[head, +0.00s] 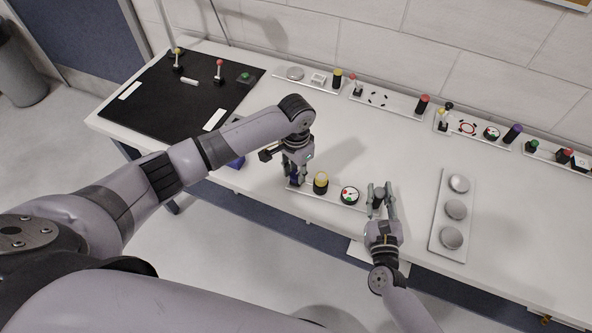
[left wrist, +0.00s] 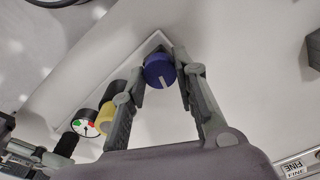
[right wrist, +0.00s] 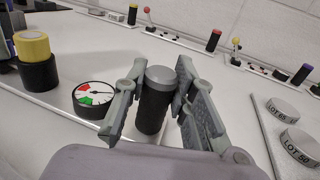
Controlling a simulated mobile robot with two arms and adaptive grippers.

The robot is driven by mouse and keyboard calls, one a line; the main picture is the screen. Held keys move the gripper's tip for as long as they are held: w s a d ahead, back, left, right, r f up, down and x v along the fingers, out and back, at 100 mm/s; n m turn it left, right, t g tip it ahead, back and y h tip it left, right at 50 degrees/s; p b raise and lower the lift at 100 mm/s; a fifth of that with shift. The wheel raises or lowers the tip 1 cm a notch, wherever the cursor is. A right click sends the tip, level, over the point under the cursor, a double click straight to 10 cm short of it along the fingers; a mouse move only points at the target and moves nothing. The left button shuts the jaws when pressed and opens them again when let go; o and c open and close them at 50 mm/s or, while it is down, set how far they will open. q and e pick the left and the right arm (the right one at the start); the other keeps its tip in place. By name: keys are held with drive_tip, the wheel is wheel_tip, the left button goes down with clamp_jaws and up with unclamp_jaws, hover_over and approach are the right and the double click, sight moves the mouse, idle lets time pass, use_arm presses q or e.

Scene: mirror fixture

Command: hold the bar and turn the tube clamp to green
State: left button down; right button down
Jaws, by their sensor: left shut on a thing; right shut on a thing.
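A narrow white strip near the table's front edge carries a blue knob (left wrist: 160,70), a yellow-topped black cylinder (head: 320,183), a round dial (head: 349,195) and a black post with a grey cap (right wrist: 157,95). My left gripper (head: 297,172) is shut on the blue knob, whose white line shows in the left wrist view. My right gripper (head: 379,195) is shut on the black post, one finger on each side. The dial in the right wrist view (right wrist: 94,95) has red and green sectors; its dark needle seems to lie on white. I cannot tell which part is the tube clamp.
A white plate with several grey discs (head: 455,211) lies right of my right gripper. Strips with knobs and buttons (head: 390,103) line the back by the wall. A black mat (head: 190,90) with small levers covers the left end. The middle is clear.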

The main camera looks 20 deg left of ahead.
sight(296, 174)
use_arm(q)
drive_tip(key=m, duration=0.3)
drive_tip(key=shift+m, duration=2.4)
drive_tip(key=c, duration=1.2)
unclamp_jaws()
drive_tip(key=shift+c, duration=0.2)
wheel_tip(296, 174, up, 12)
